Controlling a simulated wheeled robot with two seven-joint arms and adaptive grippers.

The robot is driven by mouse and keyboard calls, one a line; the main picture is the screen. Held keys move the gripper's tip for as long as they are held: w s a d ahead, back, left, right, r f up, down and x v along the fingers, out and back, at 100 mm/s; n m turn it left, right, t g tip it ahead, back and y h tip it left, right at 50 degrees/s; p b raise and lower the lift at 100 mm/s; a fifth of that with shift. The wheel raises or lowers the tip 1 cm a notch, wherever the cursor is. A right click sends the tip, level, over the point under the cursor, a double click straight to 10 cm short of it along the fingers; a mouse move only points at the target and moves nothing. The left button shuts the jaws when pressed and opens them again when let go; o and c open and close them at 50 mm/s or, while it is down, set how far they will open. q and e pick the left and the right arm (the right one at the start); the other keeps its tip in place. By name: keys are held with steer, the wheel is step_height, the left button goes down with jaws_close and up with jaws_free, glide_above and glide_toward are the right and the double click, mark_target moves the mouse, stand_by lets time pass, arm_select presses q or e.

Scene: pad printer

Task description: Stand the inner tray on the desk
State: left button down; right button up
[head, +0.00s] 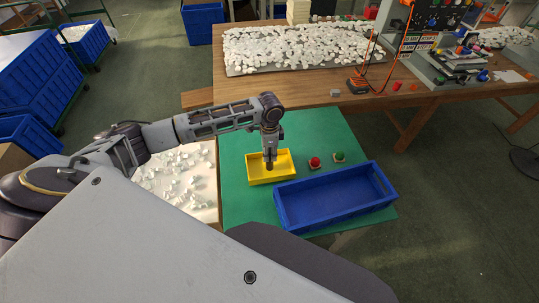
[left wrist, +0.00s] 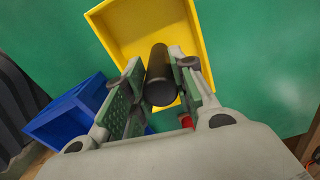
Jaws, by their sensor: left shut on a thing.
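The inner tray is a yellow, shallow, open tray (head: 285,177) over the green desk top, left of the blue box. A dark upright post (left wrist: 160,75) appears to rise from its middle. My left gripper (head: 270,156) points down over the tray, its fingers on both sides of this post and shut on it. In the left wrist view the yellow tray (left wrist: 125,45) shows upright and empty apart from the post. I cannot tell whether its underside touches the desk. My right gripper is not in view.
A blue open box (head: 335,203) stands close at the tray's right. A red button (head: 314,162) and a green button (head: 339,156) sit behind it. White parts (head: 175,175) lie left of the green desk top (head: 235,205). A wooden table (head: 310,95) stands behind.

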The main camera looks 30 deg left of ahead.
arm_select(q)
steer(key=shift+f, duration=0.8)
steer(key=shift+f, duration=0.1)
steer(key=c, duration=1.2)
jaws_free()
steer(key=shift+r+b, duration=0.3)
steer(key=shift+r, duration=5.8)
